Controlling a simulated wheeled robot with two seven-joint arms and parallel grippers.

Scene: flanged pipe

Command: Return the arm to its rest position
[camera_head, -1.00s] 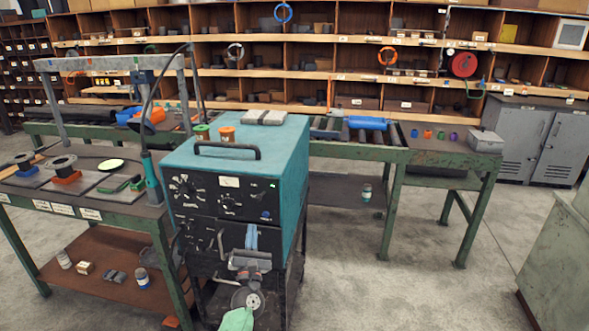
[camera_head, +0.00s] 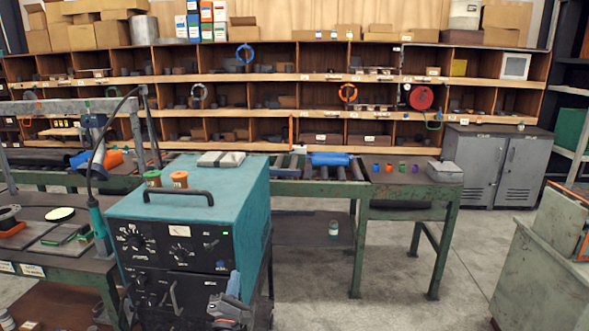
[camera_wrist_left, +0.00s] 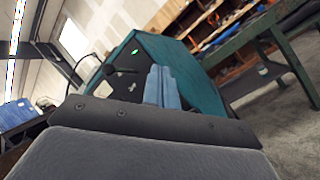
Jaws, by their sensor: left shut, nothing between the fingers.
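My left gripper (camera_head: 233,280) is at the bottom of the head view, in front of the teal welding machine (camera_head: 190,215) with its black control panel. Its blue fingers are together, point up and hold nothing. In the left wrist view, the shut blue fingers (camera_wrist_left: 162,88) stand in front of the teal machine (camera_wrist_left: 160,55). I cannot tell the exact gap between the fingers and the panel. Most of my left arm is below the head view. My right gripper is in neither view now.
A green roller bench (camera_head: 310,188) runs behind the machine, with a blue cylinder (camera_head: 330,158) on it. A workbench (camera_head: 70,262) stands at left. Grey cabinets (camera_head: 492,165) and a green-grey box (camera_head: 545,260) are at right. Open floor (camera_head: 400,285) lies between.

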